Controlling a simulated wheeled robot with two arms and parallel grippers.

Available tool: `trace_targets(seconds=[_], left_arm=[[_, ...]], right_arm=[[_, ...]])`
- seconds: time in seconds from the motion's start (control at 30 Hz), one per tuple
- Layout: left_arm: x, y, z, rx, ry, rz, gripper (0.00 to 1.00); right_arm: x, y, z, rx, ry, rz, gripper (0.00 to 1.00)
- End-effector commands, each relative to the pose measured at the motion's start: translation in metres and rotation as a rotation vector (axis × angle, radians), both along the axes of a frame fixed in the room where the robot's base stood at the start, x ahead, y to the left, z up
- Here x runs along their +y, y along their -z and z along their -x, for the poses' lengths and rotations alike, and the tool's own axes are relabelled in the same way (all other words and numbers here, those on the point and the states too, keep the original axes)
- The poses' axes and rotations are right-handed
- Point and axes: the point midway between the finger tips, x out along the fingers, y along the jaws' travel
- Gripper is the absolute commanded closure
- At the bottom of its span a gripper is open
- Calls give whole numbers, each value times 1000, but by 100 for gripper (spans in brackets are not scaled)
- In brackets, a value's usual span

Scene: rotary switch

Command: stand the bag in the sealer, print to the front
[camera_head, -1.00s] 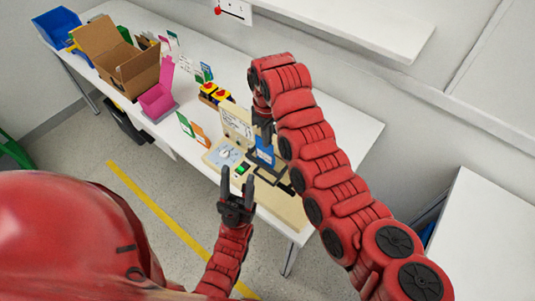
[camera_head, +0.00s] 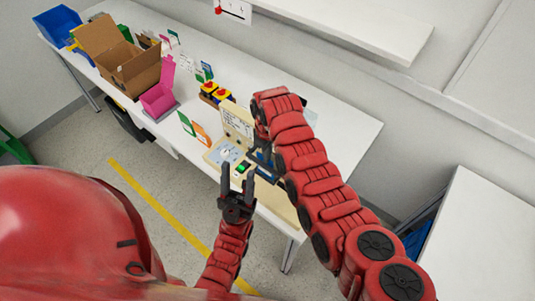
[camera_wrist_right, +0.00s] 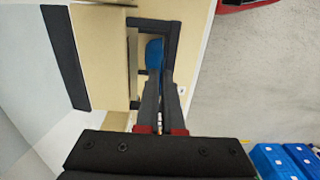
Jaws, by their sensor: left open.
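The sealer (camera_head: 216,157) is a cream unit on the table, with a dial, a lit green button and an upright panel (camera_head: 237,120) at its back. The blue bag (camera_head: 262,158) is at the sealer's right part, mostly hidden by my right arm; its print cannot be read. In the right wrist view the bag (camera_wrist_right: 154,52) shows as a narrow blue strip between my right gripper's fingertips (camera_wrist_right: 158,75), inside a black frame of the sealer. The right gripper is closed on it. My left gripper (camera_head: 237,168) is open and empty, in front of the sealer.
Orange and green cards (camera_head: 194,128), yellow-and-red switches (camera_head: 215,93), a pink holder (camera_head: 158,98) and an open cardboard box (camera_head: 122,65) stand to the left on the table. The table's right part (camera_head: 345,135) is clear. A shelf (camera_head: 360,30) hangs above the back.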

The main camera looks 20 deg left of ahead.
Motion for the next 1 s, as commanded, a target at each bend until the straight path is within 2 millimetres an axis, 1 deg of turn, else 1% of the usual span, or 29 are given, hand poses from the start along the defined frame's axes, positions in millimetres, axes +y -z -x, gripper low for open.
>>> trace_targets(seconds=[0.07,0.1,0.23,0.5,0.6,0.67,0.77,0.87,0.93,1.0], left_arm=[[0,4,0,0,0,0,50],[0,2,0,0,0,0,50],[0,2,0,0,0,0,50],[0,2,0,0,0,0,50],[0,-3,0,0,0,0,50],[0,4,0,0,0,0,50],[0,11,0,0,0,0,50],[0,23,0,0,0,0,50],[0,32,0,0,0,0,50],[0,20,0,1,0,0,50]], right_arm=[[0,4,0,0,0,0,100],[0,3,0,0,0,0,89],[0,2,0,0,0,1,66],[0,2,0,0,0,1,66],[0,-4,0,0,0,0,66],[0,-6,-1,-3,0,-1,66],[0,-18,-2,-4,0,-2,66],[0,-38,-3,-8,2,-5,66],[1,-58,-3,-9,1,-5,66],[-2,-78,-2,1,4,-1,66]])
